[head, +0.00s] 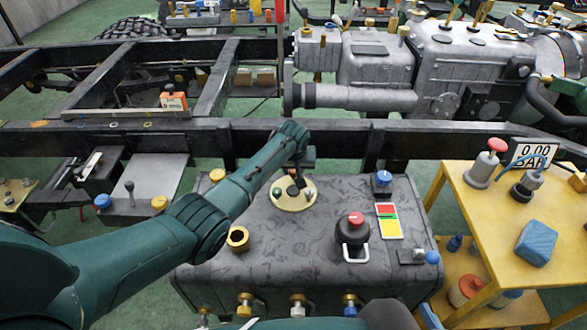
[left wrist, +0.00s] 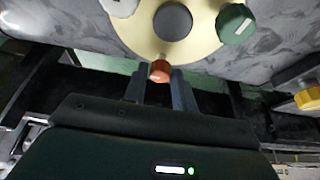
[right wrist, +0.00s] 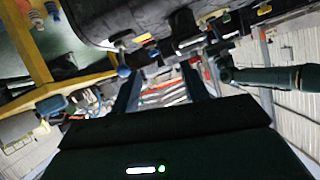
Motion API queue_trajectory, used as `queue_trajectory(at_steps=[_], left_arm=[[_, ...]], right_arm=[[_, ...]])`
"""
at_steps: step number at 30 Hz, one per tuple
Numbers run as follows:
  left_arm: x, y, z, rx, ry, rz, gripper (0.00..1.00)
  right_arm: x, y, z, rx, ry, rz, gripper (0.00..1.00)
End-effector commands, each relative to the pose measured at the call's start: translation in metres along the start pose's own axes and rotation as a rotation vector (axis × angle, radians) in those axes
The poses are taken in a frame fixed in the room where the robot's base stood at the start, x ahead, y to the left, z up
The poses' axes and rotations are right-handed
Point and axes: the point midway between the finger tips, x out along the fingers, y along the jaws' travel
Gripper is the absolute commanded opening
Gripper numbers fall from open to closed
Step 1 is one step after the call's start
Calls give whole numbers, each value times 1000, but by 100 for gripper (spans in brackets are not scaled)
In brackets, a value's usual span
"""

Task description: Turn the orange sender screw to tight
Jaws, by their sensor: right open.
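The orange sender screw (left wrist: 160,71) sits at the near rim of a round cream sender plate (left wrist: 200,40) in the left wrist view. A green screw (left wrist: 236,23) is on the same rim, and a pale one (left wrist: 119,5) is cut off at the top. In the head view the plate (head: 283,203) lies on the grey tank, and my left gripper (head: 297,178) hides the orange screw. My right gripper (right wrist: 160,92) is open and empty.
The grey tank (head: 270,265) carries a red-topped knob (head: 355,220), a brass ring (head: 237,238) and a blue-capped fitting (head: 382,180). A yellow cart (head: 490,210) with tools stands at the right. A black chassis rail (head: 340,130) runs behind the tank.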

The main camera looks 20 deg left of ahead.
Motion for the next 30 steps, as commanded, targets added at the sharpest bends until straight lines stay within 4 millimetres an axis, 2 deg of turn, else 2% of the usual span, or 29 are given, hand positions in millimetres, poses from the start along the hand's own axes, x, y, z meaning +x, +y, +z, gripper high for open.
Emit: queue_trajectory(at_steps=[2,9,20,30], left_arm=[[0,0,0,0,0,0,20],[0,0,0,0,0,0,1],[-1,-1,0,52,-2,23,0],[-1,-4,-1,281,-2,118,0]], right_arm=[[0,0,0,0,0,0,45],[3,1,0,-2,0,1,45],[2,0,-3,2,-6,-2,45],[6,-4,1,11,-56,-14,45]])
